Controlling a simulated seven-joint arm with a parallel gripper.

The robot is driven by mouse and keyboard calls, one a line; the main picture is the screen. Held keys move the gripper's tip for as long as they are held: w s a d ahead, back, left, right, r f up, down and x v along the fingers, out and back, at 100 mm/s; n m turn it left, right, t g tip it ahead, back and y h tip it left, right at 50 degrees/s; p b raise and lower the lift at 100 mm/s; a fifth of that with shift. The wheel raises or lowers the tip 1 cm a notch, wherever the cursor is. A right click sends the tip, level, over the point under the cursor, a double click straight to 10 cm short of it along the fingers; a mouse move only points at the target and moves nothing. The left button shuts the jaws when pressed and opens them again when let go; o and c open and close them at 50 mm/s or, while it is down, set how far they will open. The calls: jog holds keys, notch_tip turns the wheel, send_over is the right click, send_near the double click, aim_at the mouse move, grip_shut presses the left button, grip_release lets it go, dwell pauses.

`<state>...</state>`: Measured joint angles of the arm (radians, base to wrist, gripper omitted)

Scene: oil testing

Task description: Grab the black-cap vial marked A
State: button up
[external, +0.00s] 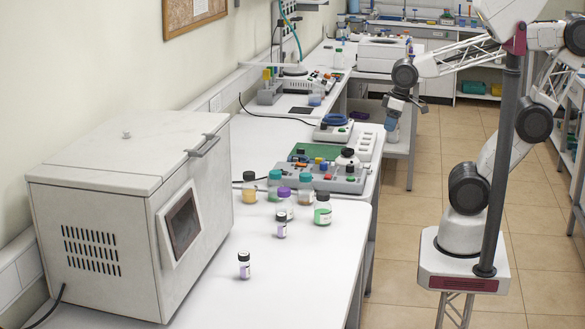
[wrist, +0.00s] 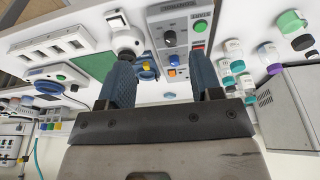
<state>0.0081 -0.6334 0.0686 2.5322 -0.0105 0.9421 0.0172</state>
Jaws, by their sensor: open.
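Two small vials with black caps stand upright on the white bench in the external view. The front black-cap vial (external: 244,266) is alone near the bench front. The other black-cap vial (external: 281,226) stands farther back, close to larger bottles. Their labels are too small to read, so I cannot tell which is marked A. My gripper (external: 391,121) is raised beyond the bench's right edge, well away from both vials. In the wrist view, my gripper (wrist: 163,78) has its two blue-grey fingers apart with nothing held between them.
A large white oven-like box (external: 125,210) fills the bench's left side. The right front bench is clear.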

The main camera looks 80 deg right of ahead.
jog(key=w+a+f+n+h, duration=0.2)
jog(key=w+a+n+h, duration=0.35)
jog(key=w+n, duration=0.55)
jog(key=n+t, duration=0.8)
jog(key=n, duration=0.7)
send_over(282, 226)
jog(key=s+d, duration=0.2)
jog(key=d, duration=0.9)
notch_tip(282, 226, down, 7)
jog(key=s+a+f+n+y, duration=0.1)
jog(key=a+f+n, duration=0.1)
jog(key=a, duration=0.2)
jog(key=s+a+f+n+t, duration=0.1)
jog(key=s+a+f+n, duration=0.1)
jog(key=a+f+n, duration=0.1)
jog(key=s+a+f+n+t+y, duration=0.1)
jog(key=a+f+n, duration=0.1)
jog(key=a+f, duration=0.1)
jog(key=shift+s+a+n+y, duration=0.25)
jog(key=shift+a+n+y, duration=0.1)
jog(key=shift+a, duration=0.5)
jog(key=shift+x, duration=1.3)
jog(key=shift+w+d, duration=0.1)
jog(key=shift+d, duration=0.05)
